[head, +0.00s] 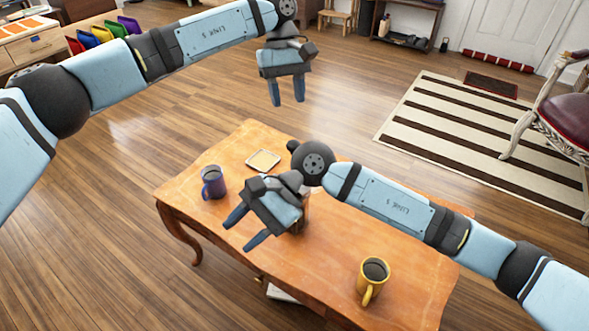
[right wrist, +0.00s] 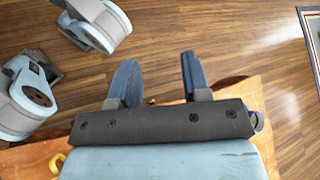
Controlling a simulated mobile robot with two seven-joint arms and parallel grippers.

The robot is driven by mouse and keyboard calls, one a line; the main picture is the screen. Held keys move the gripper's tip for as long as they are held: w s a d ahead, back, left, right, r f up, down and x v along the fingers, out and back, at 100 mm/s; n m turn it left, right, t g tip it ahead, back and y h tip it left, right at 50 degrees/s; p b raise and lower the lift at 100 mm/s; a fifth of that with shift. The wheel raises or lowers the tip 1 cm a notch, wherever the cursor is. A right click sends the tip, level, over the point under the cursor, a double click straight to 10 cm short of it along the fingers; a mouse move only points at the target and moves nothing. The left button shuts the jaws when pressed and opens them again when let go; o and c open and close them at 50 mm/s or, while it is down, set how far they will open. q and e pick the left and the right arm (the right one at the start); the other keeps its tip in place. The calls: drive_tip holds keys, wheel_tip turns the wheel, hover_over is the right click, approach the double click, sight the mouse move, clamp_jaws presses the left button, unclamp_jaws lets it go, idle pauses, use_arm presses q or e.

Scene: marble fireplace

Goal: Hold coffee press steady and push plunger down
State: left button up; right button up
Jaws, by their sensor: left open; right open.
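No coffee press can be clearly made out. A dark brown object (head: 304,213) shows only in part behind my right gripper in the head view, and I cannot tell what it is. My right gripper (head: 243,229) is open and empty above the front left part of the wooden table (head: 335,245). Its two spread fingers also show in the right wrist view (right wrist: 160,78), with floor and a strip of table behind them. My left gripper (head: 287,102) is open and empty, pointing down beyond the table's back edge, over the floor.
A square coaster (head: 263,160) lies at the back. A yellow mug (head: 374,272) with dark liquid stands at the front right. A striped rug (head: 475,130) and a chair (head: 569,115) are at the right.

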drive_tip(key=w+d+n+t+h, duration=0.3)
drive_tip(key=w+d+h, duration=0.15)
drive_tip(key=w, duration=0.25)
drive_tip(key=w+d+n+t+h, duration=0.3)
drive_tip(key=w+d+h, duration=0.15)
drive_tip(key=w, duration=0.25)
drive_tip(key=shift+h, duration=0.4)
drive_tip(key=f, duration=1.3)
drive_tip(key=shift+w+a+f, duration=0.15)
drive_tip(key=shift+a+f, duration=0.05)
drive_tip(key=shift+f, duration=0.2)
clamp_jaws()
use_arm(q)
drive_tip(key=c, duration=0.3)
drive_tip(key=shift+s+d+r, duration=0.1)
drive_tip(key=shift+s, duration=0.15)
drive_tip(key=c, duration=0.3)
drive_tip(key=s+m+t, duration=0.1)
drive_tip(key=s+m+t+y, duration=0.1)
drive_tip(key=m, duration=0.1)
drive_tip(key=s+d+r+m+t, duration=0.1)
drive_tip(key=shift+s+m+t, duration=0.1)
drive_tip(key=shift+m+t, duration=0.2)
drive_tip(key=shift+t, duration=0.1)
clamp_jaws()
drive_tip(key=shift+f, duration=3.2)
